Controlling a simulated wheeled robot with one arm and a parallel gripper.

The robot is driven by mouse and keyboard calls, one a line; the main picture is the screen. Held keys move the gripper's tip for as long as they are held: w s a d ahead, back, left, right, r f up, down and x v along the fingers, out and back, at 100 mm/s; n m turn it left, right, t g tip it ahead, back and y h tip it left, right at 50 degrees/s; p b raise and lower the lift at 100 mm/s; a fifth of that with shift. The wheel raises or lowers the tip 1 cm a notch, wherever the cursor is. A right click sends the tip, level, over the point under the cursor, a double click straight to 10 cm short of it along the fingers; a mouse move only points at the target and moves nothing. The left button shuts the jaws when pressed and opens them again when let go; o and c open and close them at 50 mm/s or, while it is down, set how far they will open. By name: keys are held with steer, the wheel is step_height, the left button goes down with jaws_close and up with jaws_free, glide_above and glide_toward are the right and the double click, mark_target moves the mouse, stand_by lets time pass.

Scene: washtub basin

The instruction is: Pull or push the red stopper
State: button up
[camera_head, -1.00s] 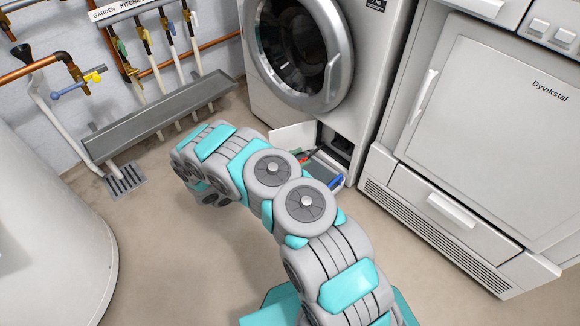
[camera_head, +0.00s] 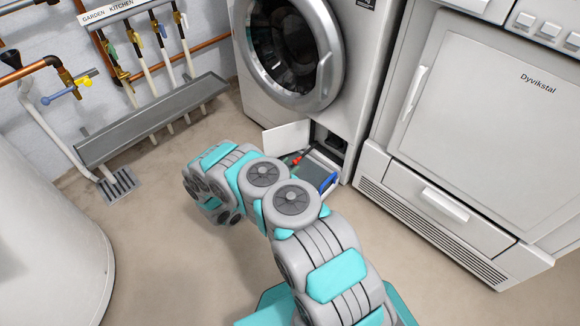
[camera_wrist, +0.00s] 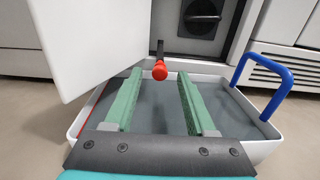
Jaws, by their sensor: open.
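The red stopper (camera_wrist: 160,70) is a small red knob on the end of a dark hose, in front of the open service recess under the washing machine. It also shows as a small red spot in the head view (camera_head: 296,160). My gripper (camera_wrist: 158,76) is open, with its two green fingers pointing toward the stopper. The stopper appears between and just beyond the fingertips, not gripped. In the head view my gripper is hidden behind my arm.
A shallow white basin (camera_wrist: 255,148) with a blue handle (camera_wrist: 270,68) lies beneath my fingers. The open white flap (camera_wrist: 85,40) stands close on the left. A dark round filter cap (camera_wrist: 201,14) sits in the recess. A dryer (camera_head: 480,130) stands on the right.

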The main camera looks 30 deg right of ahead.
steer(key=shift+w+d, duration=0.2)
steer(key=shift+d, duration=0.3)
jaws_close()
stand_by(1.2)
